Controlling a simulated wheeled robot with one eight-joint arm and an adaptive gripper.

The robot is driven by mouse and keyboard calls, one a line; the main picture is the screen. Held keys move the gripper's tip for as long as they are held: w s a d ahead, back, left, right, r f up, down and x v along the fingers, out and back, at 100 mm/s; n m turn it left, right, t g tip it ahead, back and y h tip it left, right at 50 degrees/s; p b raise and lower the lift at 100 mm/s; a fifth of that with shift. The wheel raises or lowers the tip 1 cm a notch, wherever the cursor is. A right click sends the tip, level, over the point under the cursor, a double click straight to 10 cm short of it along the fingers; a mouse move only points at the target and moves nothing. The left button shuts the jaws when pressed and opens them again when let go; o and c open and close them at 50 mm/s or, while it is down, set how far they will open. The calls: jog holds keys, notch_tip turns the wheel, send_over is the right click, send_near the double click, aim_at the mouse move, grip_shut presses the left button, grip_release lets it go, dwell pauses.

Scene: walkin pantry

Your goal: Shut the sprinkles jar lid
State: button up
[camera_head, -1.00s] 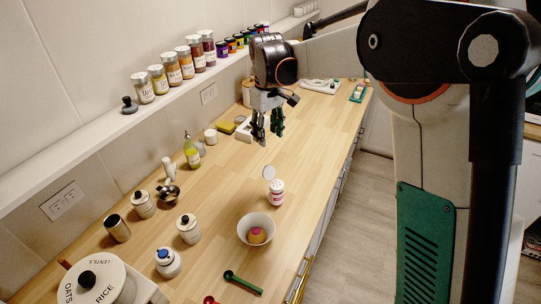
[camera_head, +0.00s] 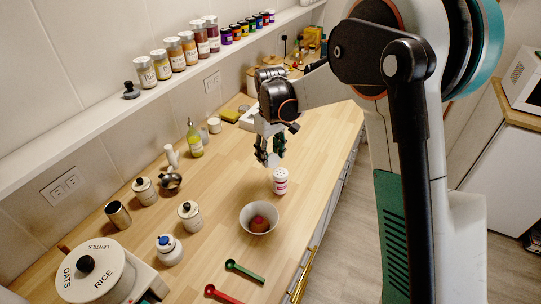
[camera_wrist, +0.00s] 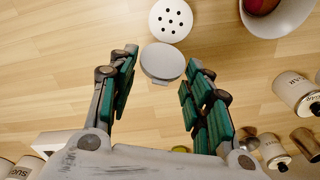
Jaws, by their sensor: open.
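The sprinkles jar (camera_head: 280,183) is a small white jar with a red-marked label, upright on the wooden counter. In the wrist view its white top with several holes (camera_wrist: 171,20) is uncovered. The round grey-white lid (camera_wrist: 162,62) stands open beside the top, on the side toward my gripper. My gripper (camera_head: 269,158) is open and empty, pointing down just behind the jar. In the wrist view its green-padded fingers (camera_wrist: 162,75) are on either side of the lid, with gaps to it. In the head view the fingers largely hide the lid.
A white bowl (camera_head: 246,214) with a round reddish item stands in front of the jar. Canisters (camera_head: 190,214), a steel cup (camera_head: 118,214) and an oil bottle (camera_head: 194,140) stand to the left. Green (camera_head: 245,271) and red measuring spoons lie in front. Counter right of the jar is clear.

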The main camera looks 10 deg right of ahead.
jog(key=shift+f, duration=0.25)
jog(key=c, duration=0.7)
